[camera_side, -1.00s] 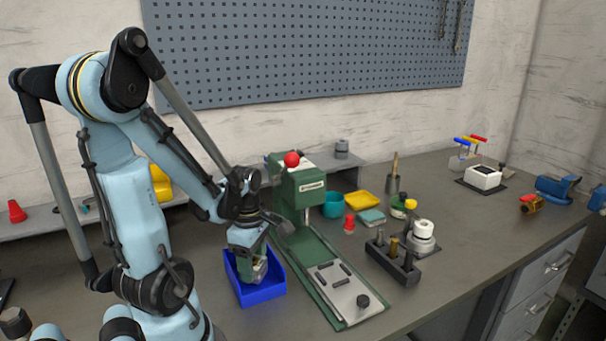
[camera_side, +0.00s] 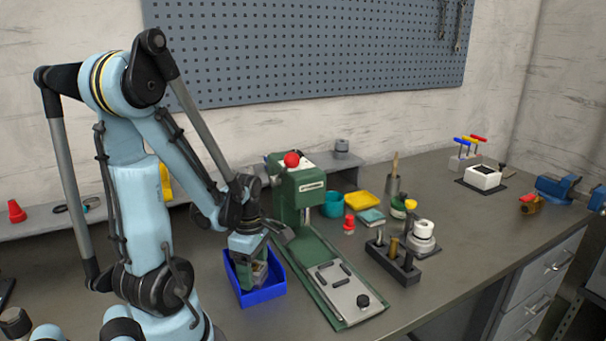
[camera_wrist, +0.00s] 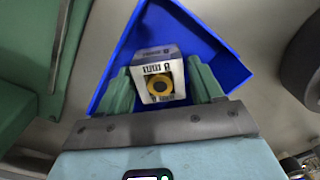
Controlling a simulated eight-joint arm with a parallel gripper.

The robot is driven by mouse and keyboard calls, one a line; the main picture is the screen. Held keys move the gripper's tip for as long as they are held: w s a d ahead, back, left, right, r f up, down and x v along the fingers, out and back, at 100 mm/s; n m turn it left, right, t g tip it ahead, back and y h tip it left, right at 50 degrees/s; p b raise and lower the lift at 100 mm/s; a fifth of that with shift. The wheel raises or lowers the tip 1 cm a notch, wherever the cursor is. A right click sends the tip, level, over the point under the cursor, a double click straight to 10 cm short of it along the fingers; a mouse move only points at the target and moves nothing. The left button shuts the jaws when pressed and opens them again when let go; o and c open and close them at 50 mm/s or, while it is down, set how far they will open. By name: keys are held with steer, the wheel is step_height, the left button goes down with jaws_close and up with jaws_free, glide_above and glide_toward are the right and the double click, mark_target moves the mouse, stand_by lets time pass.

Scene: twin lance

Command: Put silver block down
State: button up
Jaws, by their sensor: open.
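The silver block (camera_wrist: 157,72) shows in the wrist view, with dark marks and a yellow ring on its faces. It is within the blue bin (camera_wrist: 210,40), between the two green fingers of my gripper (camera_wrist: 158,92). The fingers are open, with the block between them; I cannot tell whether either finger touches it. In the side view my gripper (camera_side: 254,278) points down into the blue bin (camera_side: 262,296). There the fingers and bin wall hide most of the block, and whether it rests on the bin floor is unclear.
A green press (camera_side: 305,200) with a long base plate stands just right of the bin. A dark holder with upright pegs (camera_side: 393,262) and a white-topped cylinder (camera_side: 422,236) stand further right. The bench front right of the press is clear.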

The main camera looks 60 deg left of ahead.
mark_target(253, 265)
steer(key=shift+r, duration=6.05)
steer(key=w+d+m+t, duration=0.3)
steer(key=w+d+m, duration=0.2)
steer(key=m, duration=0.8)
steer(key=w+d+m+t, duration=0.4)
steer(key=w+d+m, duration=0.2)
steer(key=d+m, duration=0.4)
steer(key=m, duration=0.4)
steer(key=shift+d+r, duration=0.3)
steer(key=shift+d, duration=0.05)
